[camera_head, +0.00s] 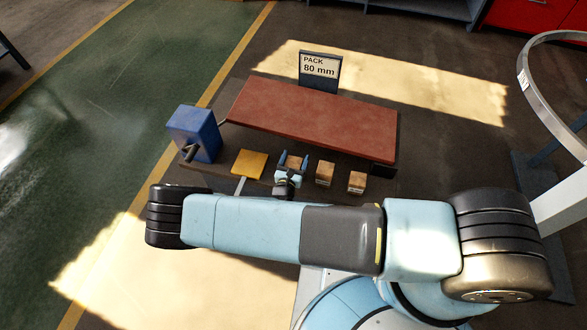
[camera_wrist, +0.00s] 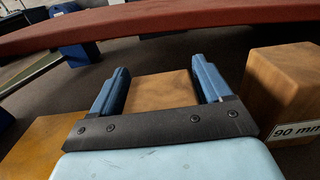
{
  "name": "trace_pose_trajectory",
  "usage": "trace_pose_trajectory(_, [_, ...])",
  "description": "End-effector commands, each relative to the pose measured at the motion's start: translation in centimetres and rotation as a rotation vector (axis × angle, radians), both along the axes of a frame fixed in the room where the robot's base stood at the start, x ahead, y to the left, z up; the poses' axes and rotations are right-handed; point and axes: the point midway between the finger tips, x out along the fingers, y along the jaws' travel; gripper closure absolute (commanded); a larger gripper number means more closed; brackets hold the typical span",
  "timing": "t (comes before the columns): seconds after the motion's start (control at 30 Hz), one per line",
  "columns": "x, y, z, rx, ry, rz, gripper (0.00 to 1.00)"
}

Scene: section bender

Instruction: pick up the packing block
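A sign (camera_head: 319,70) behind the red-brown beam reads "PACK 80 mm". Several wooden blocks stand in a row in front of the beam. The leftmost block (camera_head: 297,162) lies between the blue fingers of my gripper (camera_head: 293,157). In the wrist view this block (camera_wrist: 160,93) sits between the fingers (camera_wrist: 159,70), which look open with narrow gaps at its sides; its label is hidden. The middle block (camera_head: 325,170) stands just to the right; in the wrist view the block on the right (camera_wrist: 278,85) is labelled 90 mm. The rightmost block (camera_head: 357,180) has an unreadable label.
The long red-brown beam (camera_head: 315,115) runs behind the blocks, and overhead in the wrist view. A yellow plate (camera_head: 249,164) is left of my gripper. A blue box with a handle (camera_head: 193,132) stands at the far left. A metal ring (camera_head: 535,65) rises at right.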

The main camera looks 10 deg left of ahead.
Motion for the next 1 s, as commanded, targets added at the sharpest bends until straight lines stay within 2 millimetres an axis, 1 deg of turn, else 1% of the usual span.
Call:
trace_pose_trajectory(0.03, [0.0,0.0,0.0,0.000,0.000,0.000,0.27])
trace_pose_trajectory(0.07, [0.0,0.0,0.0,0.000,0.000,0.000,0.30])
trace_pose_trajectory(0.4, [0.0,0.0,0.0,0.000,0.000,0.000,0.63])
trace_pose_trajectory(0.47, [0.0,0.0,0.0,0.000,0.000,0.000,0.67])
trace_pose_trajectory(0.67, [0.0,0.0,0.1,0.000,-0.001,-0.001,0.68])
trace_pose_trajectory(0.77, [0.0,0.0,0.4,0.000,-0.001,-0.001,0.68])
trace_pose_trajectory(0.87, [0.0,0.0,1.2,0.001,-0.001,-0.001,0.68])
trace_pose_trajectory(1.0, [0.0,0.0,3.5,0.001,0.000,-0.001,0.68])
